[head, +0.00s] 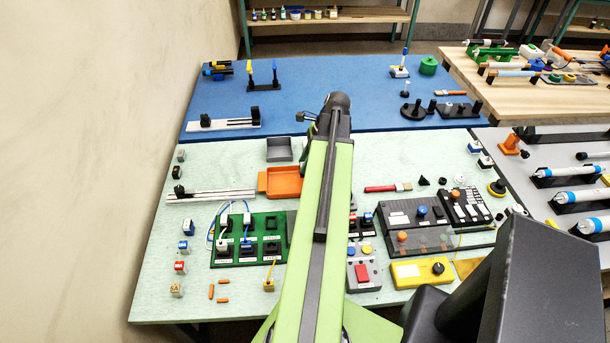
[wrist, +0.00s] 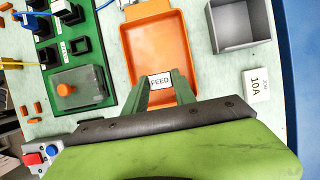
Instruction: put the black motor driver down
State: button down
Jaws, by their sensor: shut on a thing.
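My gripper (wrist: 162,78) shows in the wrist view over the orange tray (wrist: 183,28), with its green fingers pointing into it. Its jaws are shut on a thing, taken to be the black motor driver. A small white label reading FEED (wrist: 160,80) shows between the fingertips. I cannot make out a black body around it, nor tell whether the label belongs to the held thing or to the tray. In the head view the orange tray (head: 270,188) lies beside my green arm, which hides the gripper and the held thing.
A grey tray (wrist: 214,30) and a white block marked 10A (wrist: 256,85) lie right of the orange tray. A metal rail (head: 210,195) lies left in the head view.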

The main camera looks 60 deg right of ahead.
jog(key=shift+f+b, duration=2.2)
jog(key=c, duration=1)
grip_release()
jog(key=shift+r, duration=0.1)
jog(key=shift+c, duration=0.2)
jog(key=shift+r, duration=0.1)
jog(key=shift+r+p, duration=0.25)
jog(key=shift+p, duration=0.2)
jog(key=p+v, duration=1)
jog(key=v, duration=0.1)
jog(key=shift+r+p, duration=0.35)
jog(key=shift+p, duration=0.05)
jog(key=shift+s+d, duration=0.1)
jog(key=shift+d, duration=0.05)
